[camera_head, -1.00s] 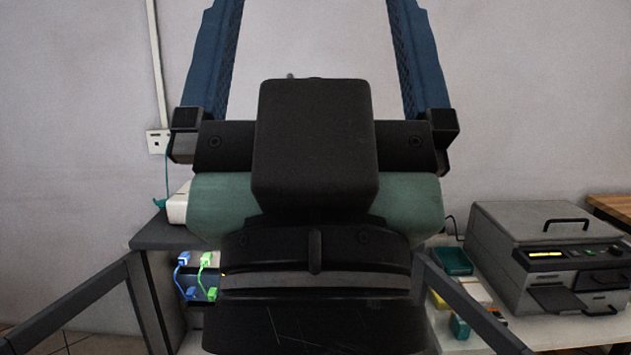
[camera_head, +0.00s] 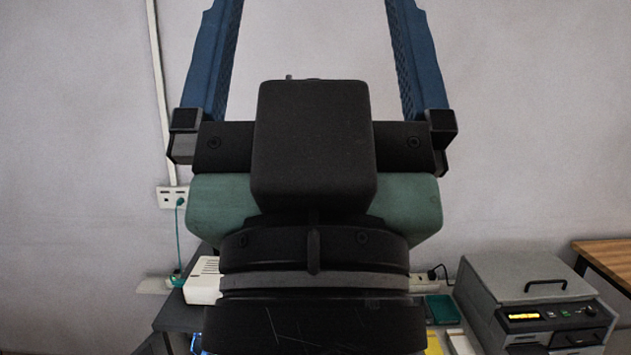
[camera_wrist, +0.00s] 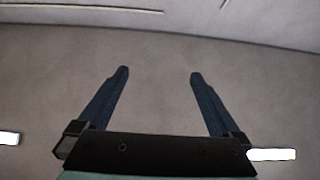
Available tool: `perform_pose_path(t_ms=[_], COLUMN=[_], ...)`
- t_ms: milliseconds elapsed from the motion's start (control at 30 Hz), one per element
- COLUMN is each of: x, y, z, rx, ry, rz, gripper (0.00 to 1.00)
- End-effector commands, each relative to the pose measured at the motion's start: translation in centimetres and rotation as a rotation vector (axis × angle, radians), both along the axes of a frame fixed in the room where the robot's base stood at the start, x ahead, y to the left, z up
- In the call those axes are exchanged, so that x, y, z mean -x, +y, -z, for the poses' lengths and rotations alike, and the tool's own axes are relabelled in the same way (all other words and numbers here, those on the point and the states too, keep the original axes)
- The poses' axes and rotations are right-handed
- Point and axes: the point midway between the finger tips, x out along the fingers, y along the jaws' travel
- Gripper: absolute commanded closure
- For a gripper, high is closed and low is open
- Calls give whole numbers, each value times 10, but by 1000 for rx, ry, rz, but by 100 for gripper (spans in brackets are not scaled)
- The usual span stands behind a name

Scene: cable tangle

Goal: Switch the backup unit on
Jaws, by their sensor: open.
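My gripper (camera_head: 315,12) is raised in front of the head camera, its two blue fingers wide apart with nothing between them. It also shows in the wrist view (camera_wrist: 158,74), open and empty before a plain grey surface. I cannot tell for sure which thing is the backup unit. A white vented box (camera_head: 203,281) stands on the dark desk at the left, partly hidden behind my wrist. No switch on it can be made out. My gripper is apart from everything on the desks.
A wall socket (camera_head: 172,197) at the left holds a green plug, whose cable runs down. A grey lidded machine with a lit display (camera_head: 523,316) stands at the right. A wooden surface (camera_head: 607,253) is behind it. Bright white panels (camera_wrist: 272,155) show in the wrist view.

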Motion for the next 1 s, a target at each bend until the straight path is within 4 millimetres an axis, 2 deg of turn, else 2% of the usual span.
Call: perform_pose_path(t_ms=[133,167,700,1000], x=[0,0,0,0], y=[0,0,0,0], z=[1,1,1,1], rx=[0,0,0,0], ry=[0,0,0,0], rz=[0,0,0,0], gripper=[0,4,100,100])
